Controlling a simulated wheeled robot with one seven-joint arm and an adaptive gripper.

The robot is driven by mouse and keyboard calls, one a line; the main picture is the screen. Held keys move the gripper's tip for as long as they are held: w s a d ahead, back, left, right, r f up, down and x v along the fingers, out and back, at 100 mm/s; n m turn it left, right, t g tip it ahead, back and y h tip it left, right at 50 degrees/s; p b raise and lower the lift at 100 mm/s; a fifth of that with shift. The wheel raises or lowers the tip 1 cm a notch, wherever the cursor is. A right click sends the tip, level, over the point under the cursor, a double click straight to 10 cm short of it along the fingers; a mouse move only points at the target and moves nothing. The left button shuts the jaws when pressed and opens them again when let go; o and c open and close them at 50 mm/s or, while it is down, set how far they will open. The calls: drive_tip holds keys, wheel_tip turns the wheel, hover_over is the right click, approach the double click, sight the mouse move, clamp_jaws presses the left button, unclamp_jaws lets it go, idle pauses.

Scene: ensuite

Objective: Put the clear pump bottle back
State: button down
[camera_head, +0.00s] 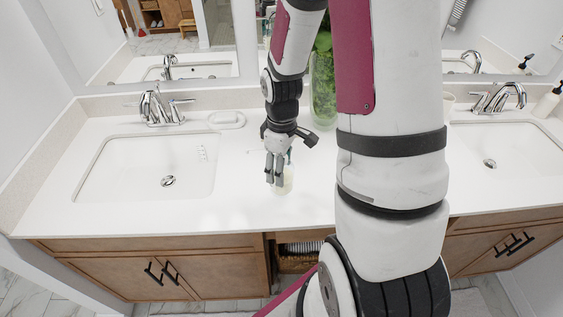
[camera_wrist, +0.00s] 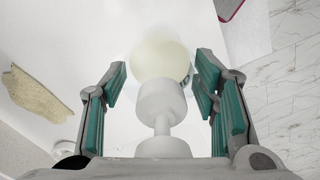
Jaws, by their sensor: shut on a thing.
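The clear pump bottle (camera_head: 285,182) is pale and cream-tinted in the head view, at my gripper (camera_head: 274,178) above the front middle of the white counter (camera_head: 235,205). My gripper is shut on it, pointing downward. In the wrist view, the bottle's round pale body (camera_wrist: 160,60) and white pump top (camera_wrist: 161,101) lie between the green-padded fingers of my gripper (camera_wrist: 160,85). The fingers partly hide the bottle in the head view. I cannot tell whether its base touches the counter.
A left sink (camera_head: 150,165) and a right sink (camera_head: 495,145) flank the middle. A glass vase of greenery (camera_head: 323,85) stands behind my gripper. A small white dish (camera_head: 226,119) lies by the left faucet (camera_head: 160,105). Another pump bottle (camera_head: 547,105) stands far right. My arm hides part of the counter.

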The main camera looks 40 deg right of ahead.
drive_tip(key=shift+w+d+f+p, duration=0.2)
drive_tip(key=shift+w+d+f, duration=0.6)
drive_tip(key=shift+w+f, duration=0.25)
drive_tip(key=shift+w+d+f+p, duration=0.2)
drive_tip(key=shift+w+d+f, duration=0.6)
drive_tip(key=shift+w+f, duration=0.2)
drive_tip(key=c, duration=0.6)
unclamp_jaws()
drive_tip(key=shift+f, duration=0.1)
